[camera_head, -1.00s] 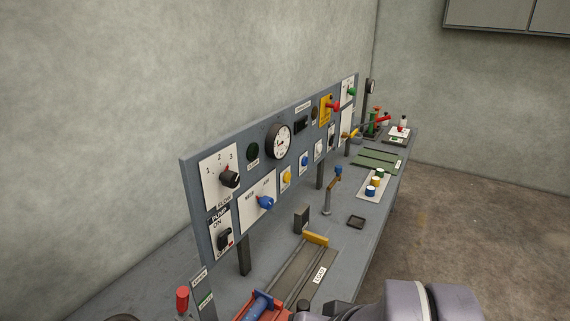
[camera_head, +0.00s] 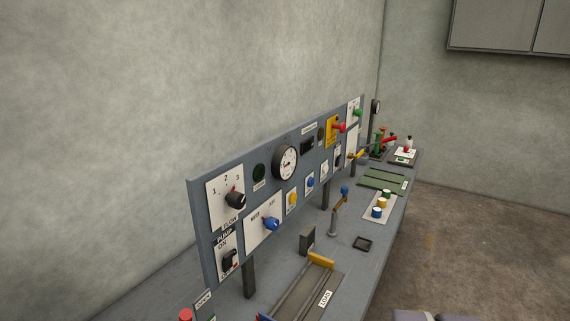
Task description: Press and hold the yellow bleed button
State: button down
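A round yellow button (camera_head: 293,198) sits on a small white plate in the lower row of the upright grey panel (camera_head: 210,262), left of a blue button (camera_head: 310,181) and a white button (camera_head: 324,168). Its label is too small to read, and nothing touches it. A second yellow cap (camera_head: 382,203) stands on a pale plate on the bench, between a green and a blue one. My gripper is out of view. Only a grey-lilac part of my arm shows at the bottom edge, right of centre.
A blue knob (camera_head: 271,223) and a black knob (camera_head: 235,200) stick out from the panel's left part. A post with a blue top (camera_head: 344,190), a dark block (camera_head: 308,238) and a railed slide (camera_head: 300,290) stand on the bench before it. Bare floor lies right.

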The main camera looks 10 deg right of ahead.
aim_at(293, 197)
jog(key=i+l, duration=0.5)
jog(key=l, duration=0.15)
jog(key=i+l, duration=0.5)
jog(key=l, duration=0.1)
